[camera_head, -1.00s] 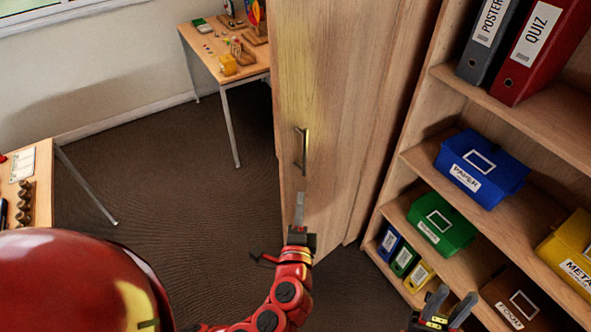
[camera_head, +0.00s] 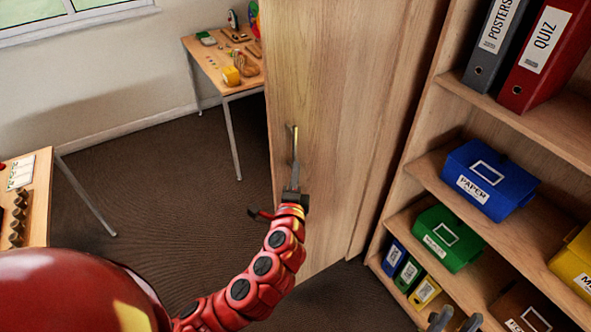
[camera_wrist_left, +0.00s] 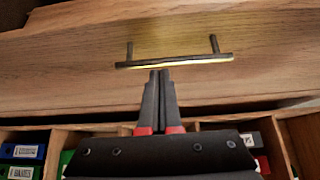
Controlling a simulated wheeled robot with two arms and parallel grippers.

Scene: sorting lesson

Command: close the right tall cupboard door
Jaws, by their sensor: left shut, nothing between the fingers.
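The tall cupboard door (camera_head: 325,120) is a light wooden panel standing upright left of the shelves. Its bar handle (camera_head: 291,140) is near the left edge and partly hidden by my left gripper. My left gripper (camera_head: 293,165) is shut and empty, pointing up along the door at the handle. In the left wrist view, the shut fingers (camera_wrist_left: 159,75) end just below the middle of the handle bar (camera_wrist_left: 190,61); I cannot tell whether they touch it. My right gripper (camera_head: 456,320) is at the bottom edge, fingers apart, empty, in front of the lower shelves.
Open shelves at right hold binders (camera_head: 545,45), a blue box (camera_head: 490,180), a green box (camera_head: 447,238) and a yellow box (camera_head: 577,262). A table (camera_head: 212,75) stands behind the door, another (camera_head: 38,205) at left. Carpet (camera_head: 160,180) between them is clear.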

